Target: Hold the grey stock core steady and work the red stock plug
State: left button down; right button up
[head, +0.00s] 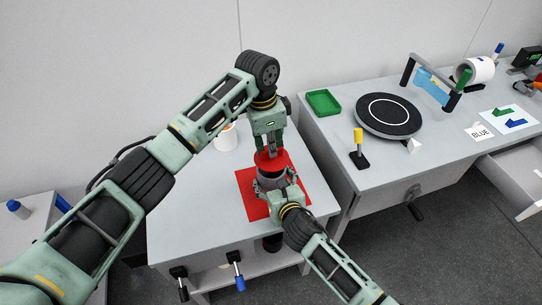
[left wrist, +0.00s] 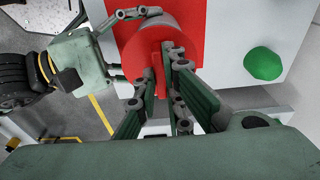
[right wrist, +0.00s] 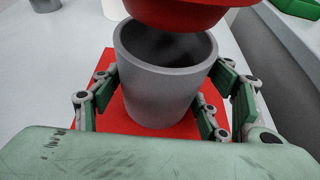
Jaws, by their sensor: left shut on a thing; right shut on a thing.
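The grey stock core (right wrist: 155,85) is an open, upright cup on a red mat (right wrist: 112,117). My right gripper (head: 274,187) is shut on the core, one finger on each side in the right wrist view. The red stock plug (right wrist: 180,12) is above the core's mouth, and the core's dark inside shows below it; it looks apart from the rim. My left gripper (head: 268,147) is shut on the plug's upright red grip (left wrist: 158,72) from above. In the head view the plug (head: 272,160) partly hides the core.
The core's table (head: 185,195) is mostly clear, with a white roll or cup (head: 225,137) at the back. On the right-hand table stand a green tray (head: 323,102), a black turntable (head: 388,128) and a yellow-topped post (head: 358,136). A gap separates the tables.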

pick_arm(q)
notch_tip(320, 180, up, 6)
jog(key=shift+f, duration=0.15)
pick_arm(e)
jog(key=shift+s+d+f, duration=0.1)
jog(key=shift+s+f, duration=0.15)
jog(key=shift+f, duration=0.2)
jog(key=o, duration=1)
pick_arm(q)
jog(key=shift+w+f, duration=0.1)
pick_arm(e)
jog(key=o, duration=0.3)
jog(key=shift+w+r, duration=0.1)
jog(key=shift+w, duration=0.1)
jog(key=shift+r, duration=0.15)
jog(key=v, duration=1.2)
jog(key=shift+r, duration=0.1)
